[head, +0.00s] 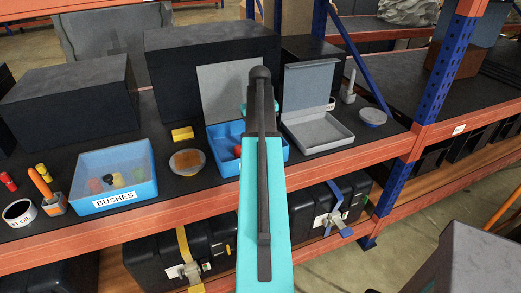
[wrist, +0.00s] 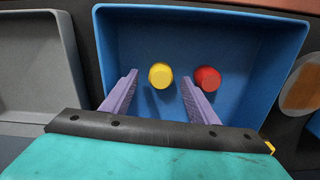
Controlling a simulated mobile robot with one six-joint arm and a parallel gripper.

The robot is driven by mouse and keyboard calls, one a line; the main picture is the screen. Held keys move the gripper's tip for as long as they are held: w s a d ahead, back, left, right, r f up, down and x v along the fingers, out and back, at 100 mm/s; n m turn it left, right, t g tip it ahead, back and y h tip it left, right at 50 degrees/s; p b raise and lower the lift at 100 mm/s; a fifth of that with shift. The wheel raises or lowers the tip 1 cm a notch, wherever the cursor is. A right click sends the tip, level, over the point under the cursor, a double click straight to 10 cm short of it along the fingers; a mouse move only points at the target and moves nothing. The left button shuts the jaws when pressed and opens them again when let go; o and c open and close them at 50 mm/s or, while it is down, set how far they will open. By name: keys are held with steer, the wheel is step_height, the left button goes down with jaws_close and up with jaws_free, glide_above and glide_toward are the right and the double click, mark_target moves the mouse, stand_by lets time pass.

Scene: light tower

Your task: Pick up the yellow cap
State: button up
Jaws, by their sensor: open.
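The yellow cap (wrist: 160,75) is a small round cap on the floor of a blue bin (wrist: 270,85), in the wrist view. My gripper (wrist: 158,77) is open, with its two purple fingers reaching into the bin. The yellow cap shows between the fingertips, nearer the right one, and the fingers are not closed on it. A red cap (wrist: 207,79) lies just right of the right fingertip. In the head view, my arm crosses the middle blue bin (head: 276,156) and hides the yellow cap and most of my gripper.
An open grey case (head: 316,131) stands right of the bin. A bowl with orange contents (head: 187,161) stands left of it, and a yellow block (head: 182,134) lies behind the bowl. Further left is a blue bin labelled BUSHES (head: 115,180) with several small pieces. Dark boxes stand behind.

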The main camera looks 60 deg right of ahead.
steer(key=shift+f+b, duration=0.45)
steer(key=shift+f, duration=0.55)
steer(key=c, duration=1.1)
steer(key=shift+r, duration=0.2)
steer(key=shift+c, duration=0.2)
step_height(320, 180, up, 10)
steer(key=p, duration=0.6)
steer(key=shift+f+p, duration=0.15)
steer(key=shift+p, duration=0.25)
